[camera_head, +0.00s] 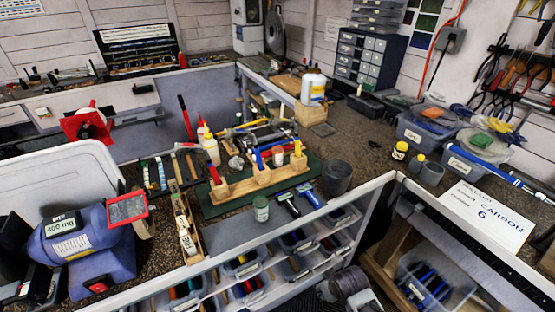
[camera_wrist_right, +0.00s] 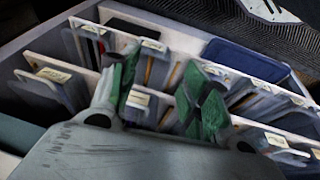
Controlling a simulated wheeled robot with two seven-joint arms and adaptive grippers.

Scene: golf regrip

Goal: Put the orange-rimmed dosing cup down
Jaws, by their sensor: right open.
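I cannot make out an orange-rimmed dosing cup for certain in either view. A square piece with a red-orange rim and grey inside (camera_head: 127,207) sits against the blue device marked 400 mg (camera_head: 75,235) at the left. I cannot tell whether it is the cup. In the right wrist view my right gripper (camera_wrist_right: 165,85) is open, its green-padded fingers apart with nothing visible between them. It is over the white-divided drawer compartments (camera_wrist_right: 60,45). My left gripper is not visible.
A wooden rack (camera_head: 232,190) with several tools stands on a green mat mid-bench. A dark grey cup (camera_head: 337,177) stands to its right. A white jar (camera_head: 313,87) is behind. A CARBON sign (camera_head: 487,213) lies at right. Open bench surface (camera_head: 375,135) lies between the grey cup and tubs.

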